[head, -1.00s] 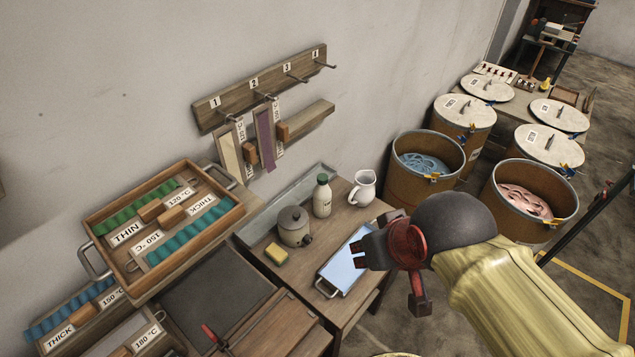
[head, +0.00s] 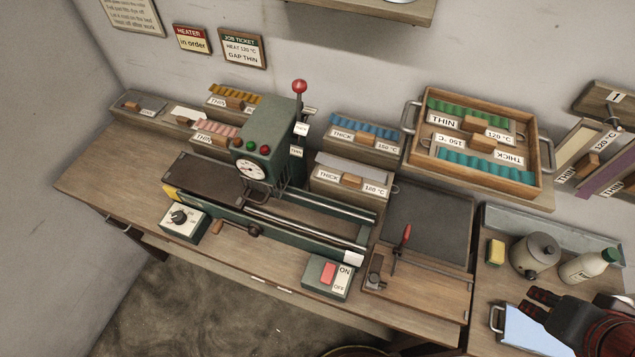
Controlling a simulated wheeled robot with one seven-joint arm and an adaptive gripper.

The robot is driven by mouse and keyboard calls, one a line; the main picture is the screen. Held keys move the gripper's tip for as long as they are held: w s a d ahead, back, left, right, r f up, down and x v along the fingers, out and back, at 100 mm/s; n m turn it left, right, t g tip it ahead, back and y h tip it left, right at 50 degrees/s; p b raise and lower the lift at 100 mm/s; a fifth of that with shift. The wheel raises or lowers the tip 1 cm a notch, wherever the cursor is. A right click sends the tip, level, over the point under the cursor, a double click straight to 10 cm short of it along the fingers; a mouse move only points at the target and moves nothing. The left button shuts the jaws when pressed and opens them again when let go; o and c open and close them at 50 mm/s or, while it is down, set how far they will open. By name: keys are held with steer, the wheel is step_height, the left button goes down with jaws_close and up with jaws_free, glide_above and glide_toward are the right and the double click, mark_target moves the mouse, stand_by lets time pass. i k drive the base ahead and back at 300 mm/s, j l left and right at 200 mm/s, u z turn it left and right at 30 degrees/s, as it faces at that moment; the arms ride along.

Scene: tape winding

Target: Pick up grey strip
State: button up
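A light grey strip (head: 352,162) lies along the top of the rear bench holder labelled THICK 180 °C, right of the green machine. A small, darker grey piece also shows in the far left holder (head: 138,104); I cannot tell which of them is the task's strip. My gripper (head: 541,303) is at the bottom right, over the light blue tray and well to the right of both.
The green machine (head: 270,140) with its red-knobbed lever stands mid-bench. A wooden tray (head: 545,165) holds green and teal strips. A clamp board (head: 415,290), a blue tray (head: 525,333), a grey pot (head: 533,255), a bottle (head: 588,267) and a sponge (head: 496,252) stand nearby.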

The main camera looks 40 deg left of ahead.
mark_target(356, 176)
steer(key=u, duration=1.45)
steer(key=z, duration=2.15)
steer(key=u, duration=2.2)
steer(key=i+j+z, duration=0.1)
steer(key=j, duration=0.25)
steer(key=i+j+z, duration=0.1)
steer(key=j, duration=0.25)
steer(key=i+j+z, duration=0.1)
steer(key=j, duration=0.25)
